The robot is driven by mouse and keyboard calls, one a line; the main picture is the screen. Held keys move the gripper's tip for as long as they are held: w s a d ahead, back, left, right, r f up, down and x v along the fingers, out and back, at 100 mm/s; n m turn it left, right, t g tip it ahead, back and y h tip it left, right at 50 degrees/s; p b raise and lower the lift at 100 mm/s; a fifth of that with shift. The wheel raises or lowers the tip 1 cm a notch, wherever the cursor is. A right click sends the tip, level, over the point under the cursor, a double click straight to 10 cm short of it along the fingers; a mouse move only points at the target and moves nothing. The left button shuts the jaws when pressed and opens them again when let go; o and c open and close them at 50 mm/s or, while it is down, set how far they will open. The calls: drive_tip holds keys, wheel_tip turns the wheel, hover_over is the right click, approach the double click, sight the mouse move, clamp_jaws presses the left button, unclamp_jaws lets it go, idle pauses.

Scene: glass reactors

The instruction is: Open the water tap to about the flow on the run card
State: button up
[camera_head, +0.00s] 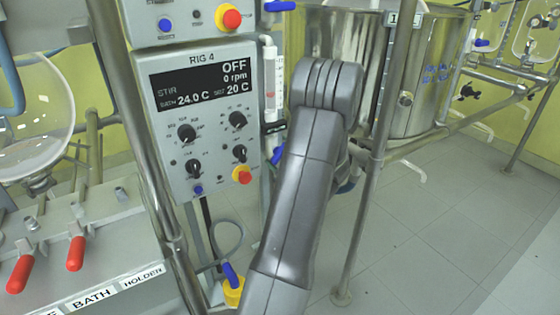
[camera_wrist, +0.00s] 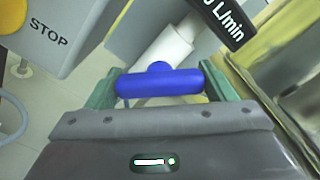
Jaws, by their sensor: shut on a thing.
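A blue tap handle (camera_wrist: 160,84) lies crosswise in the wrist view, in front of a white pipe (camera_wrist: 165,48). My gripper (camera_wrist: 160,73) is shut on it, with one green finger at each end. In the head view my dark arm hides the gripper, and a bit of blue (camera_head: 278,155) shows beside the arm. A clear flow tube (camera_head: 270,82) with a reddish mark stands between the panel and my arm; its reading is too small to tell. A black label (camera_wrist: 225,20) ending in "L/min" is above the handle. I cannot make out a run card.
The RIG 4 panel (camera_head: 198,125) stands left of my arm and reads OFF, 0 rpm. A metal post (camera_head: 375,165) and a large steel vessel (camera_head: 430,75) are to the right. A bath holder with red handles (camera_head: 75,252) is at left. Floor is clear at right.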

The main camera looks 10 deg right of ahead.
idle(0.3)
drive_tip(key=o, duration=1)
drive_tip(key=shift+s, duration=0.1)
drive_tip(key=p+v, duration=0.1)
drive_tip(key=v, duration=1.2)
drive_tip(key=shift+s+d+p, duration=0.2)
drive_tip(key=shift+s+p, duration=0.15)
drive_tip(key=shift+w+f, duration=0.1)
